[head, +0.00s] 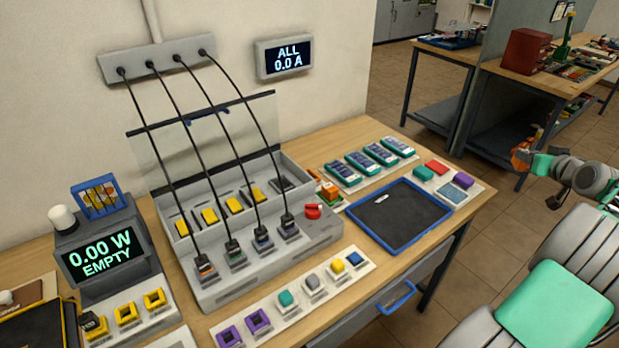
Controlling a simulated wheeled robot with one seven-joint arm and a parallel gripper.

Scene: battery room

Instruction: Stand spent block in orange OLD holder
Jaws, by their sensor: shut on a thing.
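My gripper (524,158) is at the right, in front of the far bench and well away from the near table. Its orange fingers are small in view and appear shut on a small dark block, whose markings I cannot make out. A small orange holder (329,193) sits on the near table beside a green one, between the grey charging bank and the black mat. Its label is too small to read, and I cannot tell whether it is empty. My gripper is far to the right of this holder, not touching it.
The charging bank (262,240) has several black cables, yellow blocks and a red knob (313,211). A meter (103,257) reads 0.00 W EMPTY; a wall display (283,56) reads ALL 0.0 A. Coloured blocks line the front edge. The blue-rimmed mat (425,239) is mostly clear.

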